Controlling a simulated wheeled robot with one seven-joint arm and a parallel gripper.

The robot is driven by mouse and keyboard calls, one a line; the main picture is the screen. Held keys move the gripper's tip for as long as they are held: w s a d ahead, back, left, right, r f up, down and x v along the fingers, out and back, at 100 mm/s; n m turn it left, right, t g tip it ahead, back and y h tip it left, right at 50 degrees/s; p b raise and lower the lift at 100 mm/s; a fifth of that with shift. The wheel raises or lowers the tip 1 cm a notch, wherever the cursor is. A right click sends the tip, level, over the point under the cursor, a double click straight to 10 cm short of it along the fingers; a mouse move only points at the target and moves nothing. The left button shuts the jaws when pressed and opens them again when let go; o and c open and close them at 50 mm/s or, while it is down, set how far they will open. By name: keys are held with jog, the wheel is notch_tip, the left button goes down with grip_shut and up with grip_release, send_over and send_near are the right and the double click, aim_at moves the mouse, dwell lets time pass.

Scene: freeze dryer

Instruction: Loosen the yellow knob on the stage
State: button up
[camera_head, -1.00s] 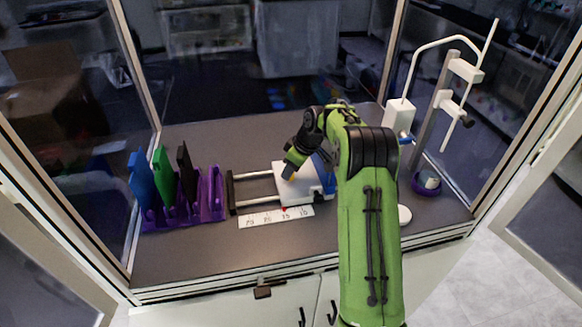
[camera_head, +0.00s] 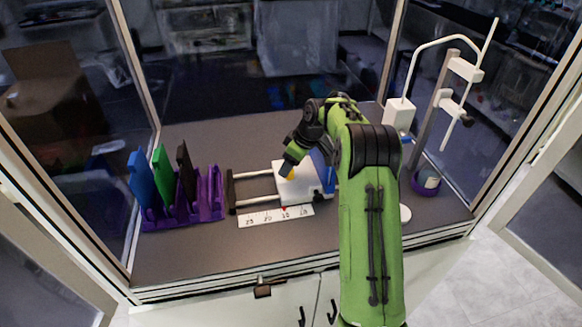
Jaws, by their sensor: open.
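The white stage (camera_head: 301,190) sits on two pale rails in the middle of the dark bench. The yellow knob (camera_head: 290,177) shows as a small yellow spot on top of the stage, just under the tip of my gripper. My gripper (camera_head: 288,171) comes down from the upper right, tilted, with its end at the knob. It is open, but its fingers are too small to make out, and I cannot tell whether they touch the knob. A white ruler strip (camera_head: 276,215) with a red mark lies in front of the stage.
A purple rack (camera_head: 205,205) with blue, green and black plates stands at the left. A blue panel (camera_head: 322,168) rises behind the stage. A white stand with a tube (camera_head: 455,68) and a purple cup (camera_head: 426,184) are at the right. Glass walls enclose the bench.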

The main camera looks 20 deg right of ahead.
notch_tip(320, 180, up, 8)
jog(key=p, duration=0.1)
jog(key=shift+r, duration=0.2)
